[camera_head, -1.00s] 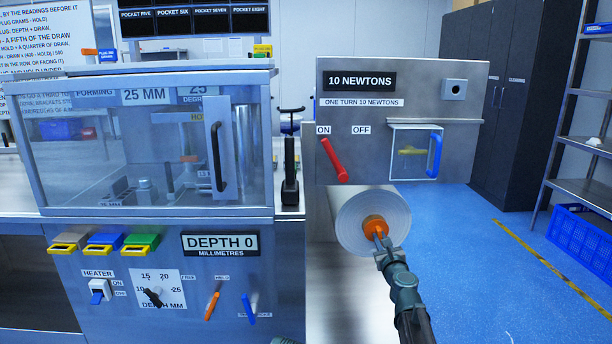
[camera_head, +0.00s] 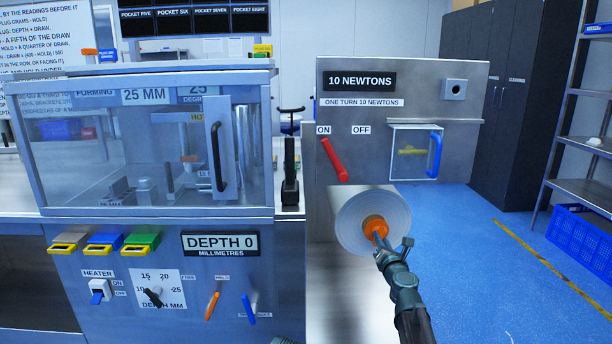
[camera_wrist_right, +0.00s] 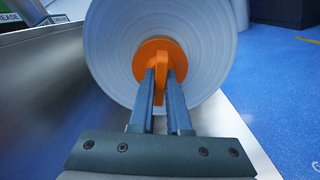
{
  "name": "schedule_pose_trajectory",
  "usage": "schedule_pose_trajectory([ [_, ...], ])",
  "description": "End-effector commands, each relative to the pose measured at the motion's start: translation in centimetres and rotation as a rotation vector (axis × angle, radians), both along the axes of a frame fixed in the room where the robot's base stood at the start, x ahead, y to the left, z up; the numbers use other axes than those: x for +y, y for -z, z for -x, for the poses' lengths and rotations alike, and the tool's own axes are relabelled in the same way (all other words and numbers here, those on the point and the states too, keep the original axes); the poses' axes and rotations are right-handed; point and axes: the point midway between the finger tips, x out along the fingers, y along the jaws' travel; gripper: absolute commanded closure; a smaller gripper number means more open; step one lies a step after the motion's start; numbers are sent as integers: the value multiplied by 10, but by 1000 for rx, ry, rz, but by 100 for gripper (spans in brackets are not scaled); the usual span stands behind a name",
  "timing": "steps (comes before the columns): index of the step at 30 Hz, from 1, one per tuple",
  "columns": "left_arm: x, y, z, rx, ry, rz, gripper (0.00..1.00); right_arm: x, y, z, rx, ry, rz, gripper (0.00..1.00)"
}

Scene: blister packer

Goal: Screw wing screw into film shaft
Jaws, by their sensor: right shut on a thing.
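The orange wing screw (camera_head: 375,226) sits at the centre of the film roll's end face, below the machine's right-hand panel. My right gripper (camera_head: 381,240) is shut on the wing of the screw. In the right wrist view the two fingers (camera_wrist_right: 163,88) close on the upright orange wing (camera_wrist_right: 163,60), with its round orange base behind against the roll. The film roll (camera_head: 350,222) is grey-white and faces me. The film shaft is hidden behind the screw and roll. How deep the screw sits cannot be told.
Blue floor (camera_head: 470,250) lies open to the right, with a shelf rack beyond.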

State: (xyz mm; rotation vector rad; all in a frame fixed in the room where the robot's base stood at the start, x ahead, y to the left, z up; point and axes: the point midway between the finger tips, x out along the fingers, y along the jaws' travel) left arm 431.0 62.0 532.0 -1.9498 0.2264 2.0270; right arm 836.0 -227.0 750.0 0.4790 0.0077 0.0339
Motion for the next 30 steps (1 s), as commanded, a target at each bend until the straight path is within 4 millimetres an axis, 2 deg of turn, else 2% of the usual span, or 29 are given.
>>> schedule_pose_trajectory([
  [9, 0, 0, 0, 0, 0, 0, 50, -2, 0, -2, 1, 4, -47, 100],
  [10, 0, 0, 0, 0, 0, 0, 50, -2, 0, -2, 1, 4, -47, 79],
  [15, 0, 0, 0, 0, 0, 0, 50, -1, 0, -1, 2, 2, -46, 50],
  [25, 0, 0, 0, 0, 0, 0, 50, 0, 0, 1, 2, 0, -45, 50],
  [30, 0, 0, 0, 0, 0, 0, 50, 0, 0, 9, 2, 0, -45, 50],
])
